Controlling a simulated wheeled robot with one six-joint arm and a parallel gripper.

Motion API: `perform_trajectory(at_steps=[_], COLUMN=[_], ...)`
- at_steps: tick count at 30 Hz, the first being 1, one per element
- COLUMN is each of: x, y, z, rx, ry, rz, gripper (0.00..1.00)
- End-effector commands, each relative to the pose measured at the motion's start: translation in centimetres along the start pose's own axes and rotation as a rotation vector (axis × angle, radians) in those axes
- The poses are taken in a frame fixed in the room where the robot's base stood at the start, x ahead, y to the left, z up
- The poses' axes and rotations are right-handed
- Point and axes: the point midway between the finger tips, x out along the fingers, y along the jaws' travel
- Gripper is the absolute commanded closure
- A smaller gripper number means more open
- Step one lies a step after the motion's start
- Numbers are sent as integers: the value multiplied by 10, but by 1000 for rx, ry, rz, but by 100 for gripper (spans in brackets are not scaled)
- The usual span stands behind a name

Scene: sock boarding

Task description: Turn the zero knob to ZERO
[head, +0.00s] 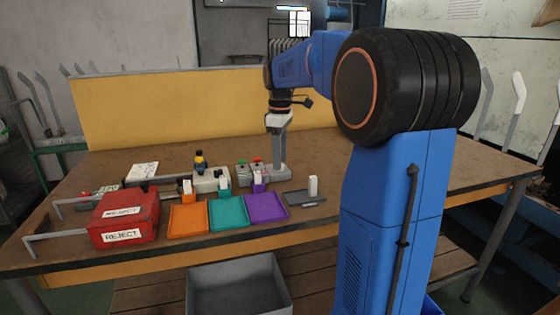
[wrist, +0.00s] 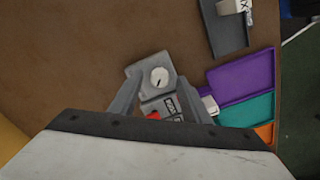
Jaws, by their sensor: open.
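The knob (wrist: 160,77) is a round white disc with a short dark pointer mark, on a grey housing (wrist: 140,68) in the wrist view. The lettering around it is too small to read. My gripper (wrist: 158,88) is open, its two grey fingers spread to either side of the knob in that view. I cannot tell whether either finger touches it. In the head view my gripper (head: 280,160) points down over the grey unit at the back of the bench, and the knob cannot be made out there.
A red button (wrist: 153,116) and a dark lettered plate (wrist: 174,106) lie close to the knob. Orange (head: 188,218), teal (head: 228,211) and purple (head: 266,207) trays stand in front, with a red REJECT box (head: 124,217) to the left. The bench's right side is clear.

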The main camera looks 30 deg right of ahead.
Motion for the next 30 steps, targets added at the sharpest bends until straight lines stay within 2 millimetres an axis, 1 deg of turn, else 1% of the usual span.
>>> perform_trajectory(at_steps=[3, 6, 14, 15, 17, 18, 20, 30], x=[9, 13, 14, 14, 14, 14, 14, 13], y=[0, 0, 0, 0, 0, 0, 0, 0], z=[0, 0, 0, 0, 0, 0, 0, 0], rx=[0, 0, 0, 0, 0, 0, 0, 36], ry=[0, 0, 0, 0, 0, 0, 0, 0], rz=[0, 0, 0, 0, 0, 0, 0, 1], gripper=[57, 57, 57, 62, 76, 86, 98, 98])
